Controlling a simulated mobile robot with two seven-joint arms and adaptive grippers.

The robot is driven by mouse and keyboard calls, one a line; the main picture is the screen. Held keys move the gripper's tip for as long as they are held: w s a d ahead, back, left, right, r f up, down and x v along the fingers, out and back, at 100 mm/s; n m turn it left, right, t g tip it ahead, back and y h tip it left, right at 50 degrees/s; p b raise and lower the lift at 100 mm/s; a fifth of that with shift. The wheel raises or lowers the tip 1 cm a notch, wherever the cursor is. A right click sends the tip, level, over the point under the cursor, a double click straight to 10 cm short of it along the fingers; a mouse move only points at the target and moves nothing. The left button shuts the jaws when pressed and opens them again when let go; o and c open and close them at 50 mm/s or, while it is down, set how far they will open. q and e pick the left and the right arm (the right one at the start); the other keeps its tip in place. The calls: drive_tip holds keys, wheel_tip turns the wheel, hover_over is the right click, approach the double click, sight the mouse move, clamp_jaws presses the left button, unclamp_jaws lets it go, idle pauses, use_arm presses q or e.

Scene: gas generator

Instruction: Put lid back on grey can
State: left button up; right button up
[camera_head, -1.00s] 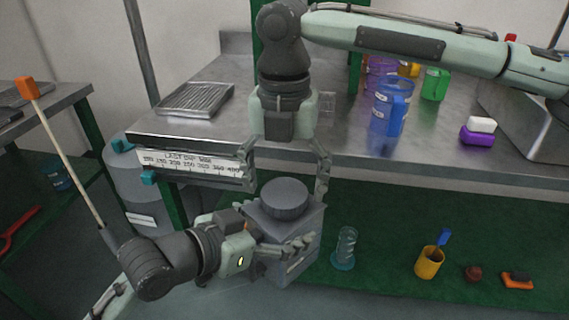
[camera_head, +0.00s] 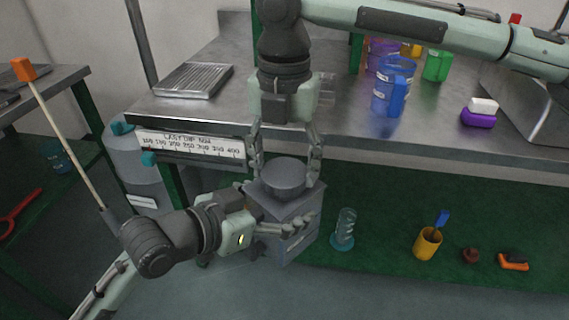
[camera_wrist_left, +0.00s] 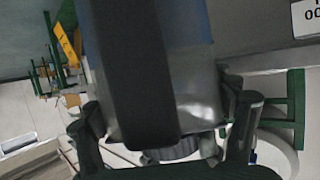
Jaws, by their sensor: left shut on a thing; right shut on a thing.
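The grey can (camera_head: 293,240) is a boxy container below the shelf edge in the head view. Its round dark grey lid (camera_head: 285,175) is at the top of the can, level and over its middle; whether it is fully seated I cannot tell. My right gripper (camera_head: 286,176) points down from above, shut on the lid with a finger at each side. My left gripper (camera_head: 283,210) comes from the lower left, shut on the can; one finger lies across its front, the other is mostly hidden. In the left wrist view the can's grey body (camera_wrist_left: 195,90) fills the middle, behind a dark band.
The metal bench (camera_head: 330,130) is close behind my right gripper, with a blue jug (camera_head: 388,95) on it. A glass cylinder (camera_head: 345,228) stands right of the can, then an orange cup (camera_head: 427,244). A long stick with an orange end (camera_head: 23,69) rises at left.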

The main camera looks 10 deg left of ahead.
drive_tip(key=m, duration=0.7)
drive_tip(key=shift+f, duration=0.1)
drive_tip(key=m, duration=0.7)
drive_tip(key=shift+m, duration=0.4)
drive_tip(key=m, duration=0.4)
drive_tip(key=shift+s+m, duration=0.1)
drive_tip(key=shift+m, duration=0.3)
drive_tip(key=m, duration=0.2)
drive_tip(key=shift+m, duration=0.4)
drive_tip(key=m, duration=0.4)
drive_tip(key=shift+m, duration=0.4)
drive_tip(key=m, duration=0.2)
drive_tip(key=shift+m, duration=0.3)
drive_tip(key=o, duration=1.4)
drive_tip(key=shift+c, duration=0.2)
